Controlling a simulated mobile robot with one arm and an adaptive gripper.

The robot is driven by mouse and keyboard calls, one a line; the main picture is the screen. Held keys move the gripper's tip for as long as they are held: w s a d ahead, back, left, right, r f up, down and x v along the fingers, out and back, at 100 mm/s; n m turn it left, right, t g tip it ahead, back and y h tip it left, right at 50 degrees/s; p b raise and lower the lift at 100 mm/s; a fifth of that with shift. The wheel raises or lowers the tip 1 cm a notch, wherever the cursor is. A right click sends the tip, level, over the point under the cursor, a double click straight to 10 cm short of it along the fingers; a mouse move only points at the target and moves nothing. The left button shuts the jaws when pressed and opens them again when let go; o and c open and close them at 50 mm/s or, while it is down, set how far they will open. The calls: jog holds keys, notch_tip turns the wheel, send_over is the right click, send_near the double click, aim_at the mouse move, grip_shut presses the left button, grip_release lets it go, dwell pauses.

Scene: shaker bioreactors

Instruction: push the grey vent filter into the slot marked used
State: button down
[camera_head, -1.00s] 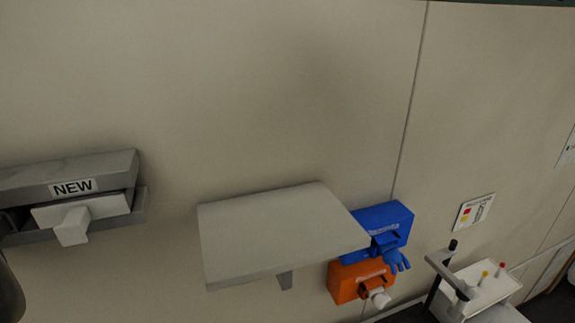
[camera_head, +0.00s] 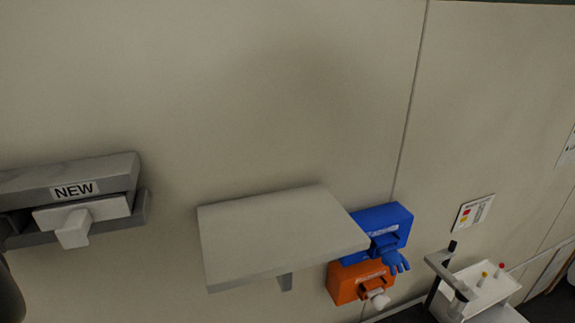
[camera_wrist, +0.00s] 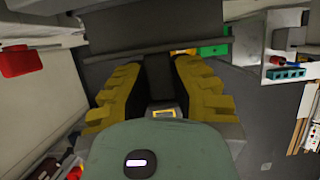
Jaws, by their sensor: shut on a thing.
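In the wrist view my gripper (camera_wrist: 158,90) has its yellow ribbed fingers closed on a dark grey piece (camera_wrist: 158,72), which I take for the grey vent filter. Its far end meets or lies under a wide grey housing (camera_wrist: 150,22) with a dark lower edge; whether they touch I cannot tell. No slot marked used is readable in either view. In the head view a grey holder (camera_head: 125,168) labelled NEW holds a white block (camera_head: 80,214) with a protruding handle. My gripper is outside the head view.
A bare grey wall shelf (camera_head: 275,232) is right of the NEW holder. Blue (camera_head: 390,216) and orange (camera_head: 345,285) glove boxes hang beside it. A white trolley (camera_head: 490,285) stands far right. In the wrist view a red object (camera_wrist: 20,61) is at left and a bench (camera_wrist: 275,45) at right.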

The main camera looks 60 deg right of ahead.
jog(key=shift+w+d+p, duration=0.85)
jog(key=shift+w+d, duration=0.2)
jog(key=shift+w, duration=0.25)
dwell(1.9)
jog(key=c, duration=0.9)
grip_release()
jog(key=shift+a, duration=0.1)
jog(key=shift+s+a+f+b, duration=0.1)
jog(key=shift+s+a+b, duration=0.25)
jog(key=shift+s+b, duration=0.05)
jog(key=shift+s+a+f+b, duration=0.1)
jog(key=shift+s+a+b, duration=0.7)
jog(key=shift+s, duration=0.45)
jog(key=shift+s+a+r+b, duration=0.1)
jog(key=shift+s+a+b, duration=0.5)
jog(key=shift+s+a, duration=0.5)
jog(key=shift+s+a+f+b, duration=0.1)
jog(key=shift+s+a+b, duration=0.6)
jog(key=shift+s, duration=0.7)
